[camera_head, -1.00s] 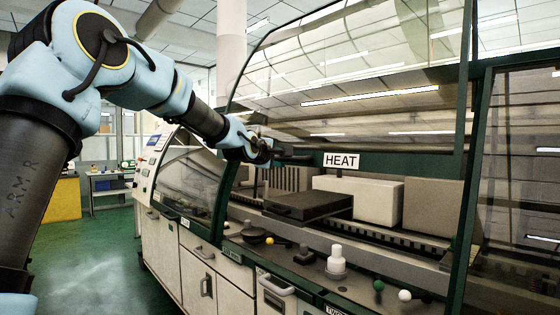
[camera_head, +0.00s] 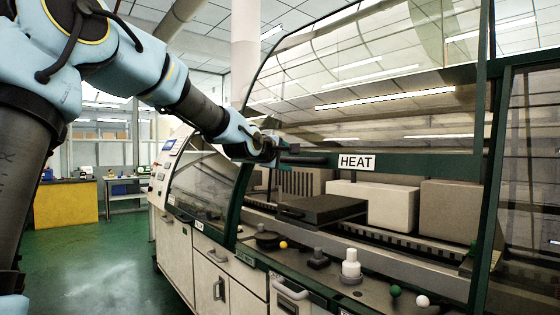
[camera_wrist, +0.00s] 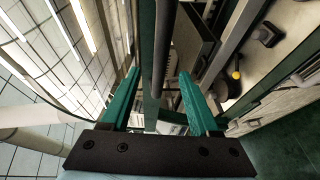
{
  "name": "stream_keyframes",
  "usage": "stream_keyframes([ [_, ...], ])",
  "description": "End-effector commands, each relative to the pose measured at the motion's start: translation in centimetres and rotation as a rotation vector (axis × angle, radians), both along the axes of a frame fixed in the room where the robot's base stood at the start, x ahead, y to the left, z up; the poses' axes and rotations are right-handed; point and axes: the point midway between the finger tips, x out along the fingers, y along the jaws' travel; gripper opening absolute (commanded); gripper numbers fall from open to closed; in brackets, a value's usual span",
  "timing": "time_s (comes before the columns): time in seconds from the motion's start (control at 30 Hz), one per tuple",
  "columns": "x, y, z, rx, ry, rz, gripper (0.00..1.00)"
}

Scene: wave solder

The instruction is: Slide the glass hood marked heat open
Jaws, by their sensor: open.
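The glass hood (camera_head: 370,85) is a curved clear pane in a dark green frame. Its lower rail carries a white plate marked HEAT (camera_head: 357,162). The rail stands above the machine's deck, with a gap beneath it. A dark bar handle (camera_head: 305,160) runs along the rail, left of the plate. My gripper (camera_head: 284,152) is at the left part of this handle. In the wrist view its green fingers (camera_wrist: 158,88) are apart, with the dark handle bar (camera_wrist: 163,45) running between them. I cannot tell whether either finger touches the bar.
Under the hood are a dark flat box (camera_head: 322,208), a white block (camera_head: 373,204) and a conveyor. The front ledge holds a white knob (camera_head: 351,265), a green ball (camera_head: 395,291) and a white ball (camera_head: 422,300). Green floor (camera_head: 110,255) is clear at the left.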

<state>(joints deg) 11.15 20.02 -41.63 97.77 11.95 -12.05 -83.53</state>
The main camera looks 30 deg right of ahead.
Motion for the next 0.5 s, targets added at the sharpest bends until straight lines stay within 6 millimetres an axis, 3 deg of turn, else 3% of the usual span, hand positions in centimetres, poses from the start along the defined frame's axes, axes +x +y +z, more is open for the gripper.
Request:
stream_keyframes([
  [0.2, -1.5, 2.5, 0.5, 0.001, -0.002, 0.004, 0.62],
  [0.5, -2.8, 4.4, 1.0, 0.000, -0.002, 0.002, 0.62],
])
